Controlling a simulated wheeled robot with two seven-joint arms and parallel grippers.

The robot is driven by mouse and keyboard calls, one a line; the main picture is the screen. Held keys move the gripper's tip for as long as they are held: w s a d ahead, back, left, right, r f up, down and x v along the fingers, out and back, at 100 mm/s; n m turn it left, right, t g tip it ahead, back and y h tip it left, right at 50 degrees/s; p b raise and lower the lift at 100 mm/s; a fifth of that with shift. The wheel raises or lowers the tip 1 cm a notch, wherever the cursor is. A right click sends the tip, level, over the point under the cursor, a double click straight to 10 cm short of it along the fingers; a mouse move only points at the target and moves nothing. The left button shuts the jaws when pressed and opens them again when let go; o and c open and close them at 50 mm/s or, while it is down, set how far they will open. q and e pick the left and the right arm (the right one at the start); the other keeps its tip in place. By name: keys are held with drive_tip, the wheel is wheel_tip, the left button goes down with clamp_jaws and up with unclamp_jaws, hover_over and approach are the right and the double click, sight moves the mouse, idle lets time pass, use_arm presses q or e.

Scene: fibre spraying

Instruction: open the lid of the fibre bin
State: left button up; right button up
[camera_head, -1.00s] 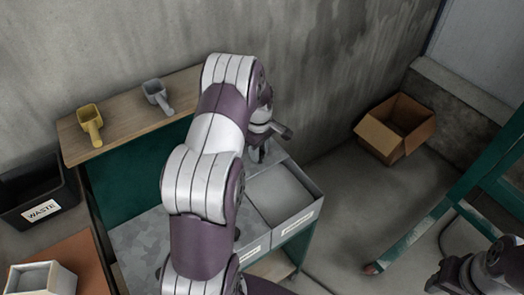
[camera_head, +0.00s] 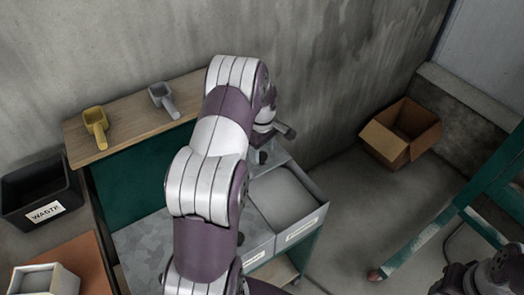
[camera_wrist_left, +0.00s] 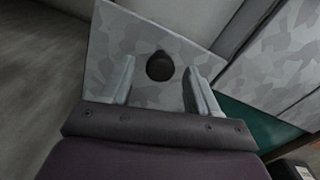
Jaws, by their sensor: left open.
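The right-hand grey bin (camera_head: 309,222) stands at the bench's right end in the head view, with a pale grey inside showing. A mottled grey metal lid (camera_head: 277,158) shows at its back, partly hidden by my arm. In the wrist view the lid (camera_wrist_left: 120,48) lies at an angle to the metal surface beside it, and its round black knob (camera_wrist_left: 160,66) is between my left fingers. My left gripper (camera_head: 267,143) is open at the knob; contact is unclear. At the lower right is part of my right arm (camera_head: 487,277); its jaw state is unclear.
A second bin (camera_head: 253,259) is beside it, partly hidden by my arm. A yellow scoop (camera_head: 96,127) and a grey scoop (camera_head: 163,99) lie on the wooden shelf (camera_head: 131,114). A black waste bin (camera_head: 28,190) stands left. A cardboard box (camera_head: 390,145) sits on the floor, right.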

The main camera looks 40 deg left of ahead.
use_arm(q)
wheel_tip(320, 180, up, 7)
drive_tip(key=shift+f+b, duration=0.15)
drive_tip(key=shift+b, duration=0.4)
wheel_tip(320, 180, up, 5)
drive_tip(key=p, duration=0.2)
drive_tip(key=shift+r+p, duration=0.2)
drive_tip(key=shift+p, duration=0.1)
